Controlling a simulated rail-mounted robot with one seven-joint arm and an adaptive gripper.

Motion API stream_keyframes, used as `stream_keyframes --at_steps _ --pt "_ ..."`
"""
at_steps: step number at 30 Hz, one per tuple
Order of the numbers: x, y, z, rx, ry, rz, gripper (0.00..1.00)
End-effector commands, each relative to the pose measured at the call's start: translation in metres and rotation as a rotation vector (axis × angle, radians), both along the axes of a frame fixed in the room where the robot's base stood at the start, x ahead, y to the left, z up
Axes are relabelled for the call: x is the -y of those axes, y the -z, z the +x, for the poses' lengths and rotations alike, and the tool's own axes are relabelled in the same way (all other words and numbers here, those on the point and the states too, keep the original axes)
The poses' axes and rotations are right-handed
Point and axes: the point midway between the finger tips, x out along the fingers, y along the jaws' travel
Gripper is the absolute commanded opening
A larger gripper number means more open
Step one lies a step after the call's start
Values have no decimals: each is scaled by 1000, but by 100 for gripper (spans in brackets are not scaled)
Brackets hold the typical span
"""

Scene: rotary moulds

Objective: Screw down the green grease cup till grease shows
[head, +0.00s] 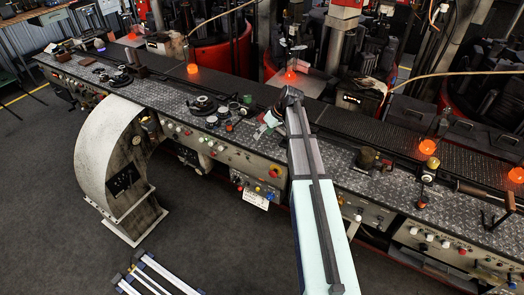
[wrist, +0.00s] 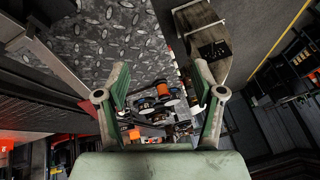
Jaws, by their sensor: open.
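My gripper (wrist: 160,88) is open in the wrist view, its two greenish fingers wide apart with nothing held between them. Beyond the fingertips lies a cluster of small parts and controls, with an orange piece (wrist: 163,89) among them. I cannot pick out the green grease cup for sure in the wrist view. In the head view, a small green round thing (head: 247,99) sits on the bench among small cups, left of my arm; I cannot tell whether it is the grease cup. My gripper is not clearly visible there. No grease can be made out.
The long bench (head: 345,180) has a tread-plate top. A black round fitting (head: 203,105) stands on it, left of my arm. A curved pale housing (head: 103,150) juts from its front. Orange lamps (head: 427,147) line the back. The floor in front is mostly clear.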

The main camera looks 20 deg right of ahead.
Motion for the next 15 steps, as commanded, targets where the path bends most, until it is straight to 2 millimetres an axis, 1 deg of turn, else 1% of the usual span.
stream_keyframes --at_steps 1,6,12,15 --pt "-7 7 -7 -13 6 -3 68" --pt "-23 25 -21 -50 30 -12 68" --pt "-35 40 -33 -81 51 -22 68" --pt "-39 44 -36 -89 57 -26 68"
